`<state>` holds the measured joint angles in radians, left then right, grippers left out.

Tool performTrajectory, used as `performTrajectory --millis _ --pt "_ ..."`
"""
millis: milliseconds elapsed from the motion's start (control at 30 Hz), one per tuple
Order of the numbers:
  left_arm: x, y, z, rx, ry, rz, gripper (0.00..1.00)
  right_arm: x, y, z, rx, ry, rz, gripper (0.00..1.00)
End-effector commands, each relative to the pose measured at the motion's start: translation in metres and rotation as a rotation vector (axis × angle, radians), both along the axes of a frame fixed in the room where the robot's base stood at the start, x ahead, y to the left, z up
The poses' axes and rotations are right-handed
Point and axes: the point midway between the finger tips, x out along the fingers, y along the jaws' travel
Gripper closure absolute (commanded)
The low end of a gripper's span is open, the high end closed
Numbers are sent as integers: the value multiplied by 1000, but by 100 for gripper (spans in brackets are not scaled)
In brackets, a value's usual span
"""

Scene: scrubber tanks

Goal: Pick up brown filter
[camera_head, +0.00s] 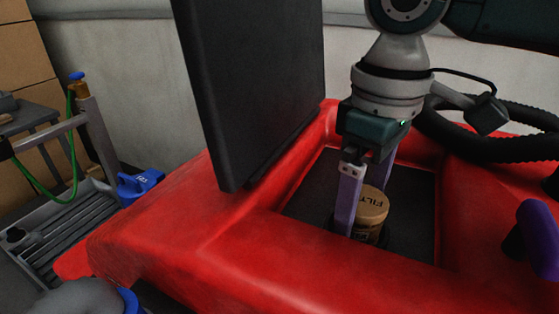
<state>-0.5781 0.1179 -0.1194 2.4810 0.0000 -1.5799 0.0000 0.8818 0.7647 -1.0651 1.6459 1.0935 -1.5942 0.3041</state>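The brown filter (373,207) is a short cylinder with "FILT" lettering on its lid. It stands upright in the dark recess (310,205) of the red scrubber tank. My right gripper (364,212) points down at it from above. One purple finger is at the filter's left side and covers part of it. The other finger goes down behind the lid, so its tip is hidden. The fingers are apart with the filter between them, but I cannot tell whether they press on it. My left gripper is not in view.
A black upright panel (255,85) stands left of the recess. The red tank body (190,215) surrounds the recess with raised rims. A black ribbed hose (465,145) curves behind on the right, and a purple handle (540,235) is at the right edge. A cart (65,225) stands far left.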

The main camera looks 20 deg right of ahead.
Motion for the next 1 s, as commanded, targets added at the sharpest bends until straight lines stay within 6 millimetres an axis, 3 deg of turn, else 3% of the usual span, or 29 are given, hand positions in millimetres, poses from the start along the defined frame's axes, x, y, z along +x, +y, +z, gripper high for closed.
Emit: performTrajectory --millis 67,833,1000 --pt "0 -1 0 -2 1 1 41 0 0 0 0 0 0 14" --pt "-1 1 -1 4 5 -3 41 0 0 0 0 0 0 100" --pt "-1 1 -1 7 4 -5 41 0 0 1 0 0 0 100"
